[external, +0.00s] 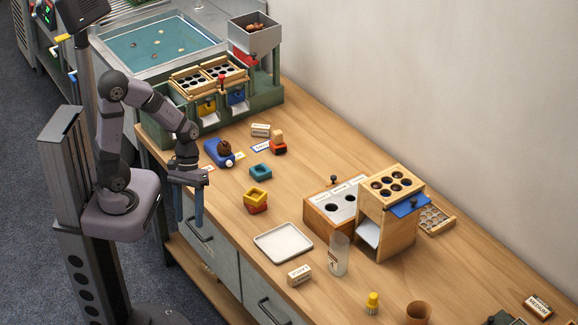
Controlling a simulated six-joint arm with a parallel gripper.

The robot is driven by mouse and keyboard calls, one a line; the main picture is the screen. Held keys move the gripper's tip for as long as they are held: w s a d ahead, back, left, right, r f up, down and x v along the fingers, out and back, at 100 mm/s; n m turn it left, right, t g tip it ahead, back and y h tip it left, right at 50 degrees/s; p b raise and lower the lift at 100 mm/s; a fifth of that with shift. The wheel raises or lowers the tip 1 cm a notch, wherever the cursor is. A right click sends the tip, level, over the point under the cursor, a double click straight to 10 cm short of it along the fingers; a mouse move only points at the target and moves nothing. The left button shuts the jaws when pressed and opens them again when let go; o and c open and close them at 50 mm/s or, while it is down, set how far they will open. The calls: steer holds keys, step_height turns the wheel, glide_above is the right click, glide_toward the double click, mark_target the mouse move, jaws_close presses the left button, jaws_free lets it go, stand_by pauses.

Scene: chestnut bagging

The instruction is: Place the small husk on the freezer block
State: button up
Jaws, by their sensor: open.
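A round brown object (225,147), which looks like a husk, sits on or against a blue block (212,151) near the table's left front edge. I cannot tell for sure whether this blue block is the freezer block, or whether the husk rests on it or just beside it. My gripper (189,218) points down, open and empty, in front of the table edge. It is apart from the husk and the blue block, nearer the camera.
A white tray (283,243), a clear cylinder (338,257) and a wooden holed box (388,222) lie further along. Bare wood lies between them.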

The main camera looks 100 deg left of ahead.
steer(key=d+m+y, duration=0.1)
steer(key=m, duration=0.3)
steer(key=d+m+y, duration=0.2)
steer(key=m, duration=0.2)
steer(key=w+d+m+y, duration=0.1)
steer(key=m, duration=0.4)
steer(key=shift+d+g+y, duration=0.3)
steer(key=shift+d+y, duration=0.05)
steer(key=shift+y, duration=0.05)
steer(key=shift+r, duration=0.1)
step_height(320, 180, up, 18)
steer(key=p, duration=1.7)
steer(key=shift+p, duration=0.4)
steer(key=shift+f, duration=0.2)
